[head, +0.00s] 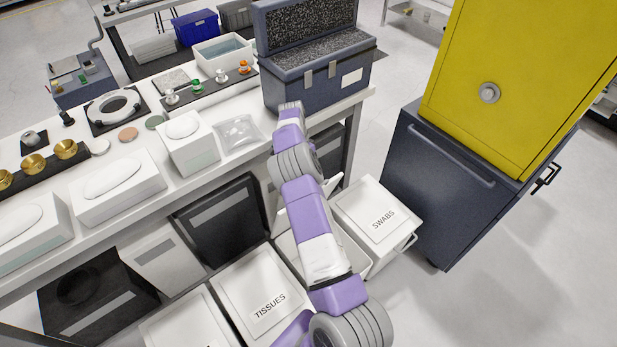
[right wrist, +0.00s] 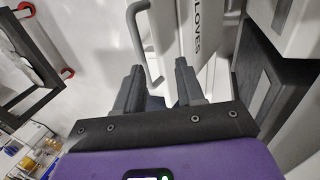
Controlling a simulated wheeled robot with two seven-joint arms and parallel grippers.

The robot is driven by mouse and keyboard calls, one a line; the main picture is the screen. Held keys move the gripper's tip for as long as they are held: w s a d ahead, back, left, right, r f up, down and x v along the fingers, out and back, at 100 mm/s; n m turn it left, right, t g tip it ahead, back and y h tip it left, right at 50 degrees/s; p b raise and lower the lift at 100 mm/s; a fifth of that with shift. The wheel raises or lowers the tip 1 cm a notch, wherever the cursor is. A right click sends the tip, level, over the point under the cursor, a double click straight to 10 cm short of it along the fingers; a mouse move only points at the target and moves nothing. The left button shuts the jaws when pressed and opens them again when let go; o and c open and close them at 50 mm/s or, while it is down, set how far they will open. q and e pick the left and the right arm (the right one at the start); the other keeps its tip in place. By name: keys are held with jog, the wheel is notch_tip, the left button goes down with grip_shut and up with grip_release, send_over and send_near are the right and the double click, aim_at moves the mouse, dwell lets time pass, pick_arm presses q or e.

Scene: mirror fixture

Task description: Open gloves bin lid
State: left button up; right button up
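The gloves bin is pale, with a lid lettered GLOVES (right wrist: 201,42) in the right wrist view. A grey bar handle (right wrist: 138,42) stands at the bin's left there. My right gripper (right wrist: 158,75) is open; its two dark fingers are apart, close to the handle and lid. The handle's lower end lies near the gap between them; I cannot tell whether they touch. In the head view my right arm covers most of the bin between the TISSUES and SWABS bins, and I cannot make out the gripper. My left gripper is not in view.
The TISSUES bin (head: 254,291) and SWABS bin (head: 376,216) flank the covered bin. A white workbench (head: 235,158) with boxes and a dark case (head: 313,83) stands behind. A dark cabinet (head: 432,190) under a yellow one (head: 510,85) is at right. Floor is free at lower right.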

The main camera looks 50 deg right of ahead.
jog(key=shift+v, duration=1.7)
jog(key=shift+f, duration=0.1)
jog(key=a+f+n, duration=0.1)
jog(key=f, duration=0.2)
jog(key=s+a+f+n, duration=0.1)
jog(key=a+f, duration=0.1)
jog(key=f, duration=0.2)
jog(key=a+f+n+t, duration=0.1)
jog(key=a+f, duration=0.1)
jog(key=f, duration=0.1)
jog(key=shift+s+a+f+y, duration=0.2)
jog(key=shift+s+f+y, duration=0.1)
jog(key=shift+f, duration=0.1)
jog(key=s+a+f+n+t, duration=0.1)
jog(key=s+a+f+n, duration=0.2)
jog(key=a, duration=0.5)
jog(key=s+a+f+n+y, duration=0.1)
jog(key=s+a+f+n, duration=0.25)
jog(key=a, duration=0.45)
jog(key=s+a+f+n+t, duration=0.1)
jog(key=s+a+f+n, duration=0.25)
jog(key=a, duration=0.45)
jog(key=s+a+r+n+t+y, duration=0.1)
jog(key=s+a+r+n, duration=0.3)
jog(key=s+a, duration=0.4)
jog(key=a+y, duration=0.1)
jog(key=a, duration=0.3)
jog(key=shift+s, duration=0.1)
